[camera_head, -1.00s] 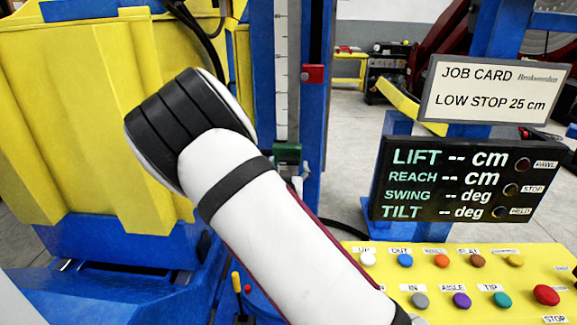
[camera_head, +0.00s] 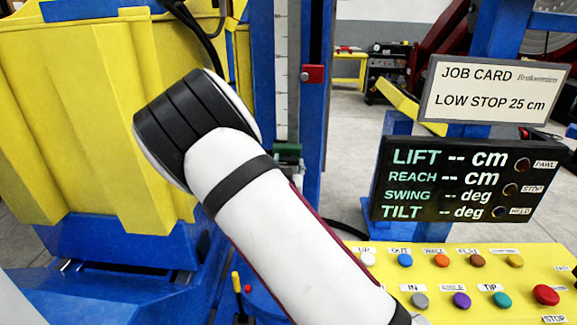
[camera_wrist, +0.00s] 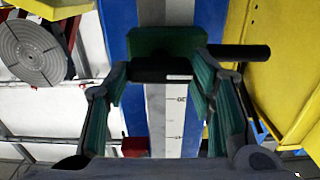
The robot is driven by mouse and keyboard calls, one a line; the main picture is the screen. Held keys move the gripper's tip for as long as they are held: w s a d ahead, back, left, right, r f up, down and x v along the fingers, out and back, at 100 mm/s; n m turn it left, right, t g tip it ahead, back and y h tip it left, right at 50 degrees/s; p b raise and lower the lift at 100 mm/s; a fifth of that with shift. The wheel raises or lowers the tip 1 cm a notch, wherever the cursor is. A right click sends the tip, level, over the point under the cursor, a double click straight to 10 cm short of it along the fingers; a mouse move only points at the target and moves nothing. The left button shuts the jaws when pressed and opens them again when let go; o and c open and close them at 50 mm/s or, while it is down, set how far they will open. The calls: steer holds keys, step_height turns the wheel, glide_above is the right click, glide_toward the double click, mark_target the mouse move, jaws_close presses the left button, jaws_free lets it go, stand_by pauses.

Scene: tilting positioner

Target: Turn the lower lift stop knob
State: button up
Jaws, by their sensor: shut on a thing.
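The green lower lift stop (camera_head: 287,152) sits on the blue mast beside the scale, partly behind my arm in the head view. In the wrist view the same green stop (camera_wrist: 165,42) is at the top centre. A dark knob (camera_wrist: 160,73) shows on its near face. My gripper (camera_wrist: 161,77) has its teal fingers on either side of this knob and is shut on it. The exact contact is hard to see. A black cylinder (camera_wrist: 240,52) sticks out to the right of the stop.
A red stop (camera_head: 313,74) sits higher on the mast. The job card (camera_head: 490,90) reads LOW STOP 25 cm. The display (camera_head: 450,185) shows dashes for every reading. A yellow button panel (camera_head: 460,275) stands at the lower right; a yellow bin (camera_head: 90,110) fills the left.

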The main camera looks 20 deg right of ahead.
steer(key=shift+m, duration=0.3)
steer(key=m+p, duration=0.2)
steer(key=m, duration=2.1)
steer(key=shift+p, duration=0.3)
steer(key=o, duration=1.2)
steer(key=shift+c, duration=0.2)
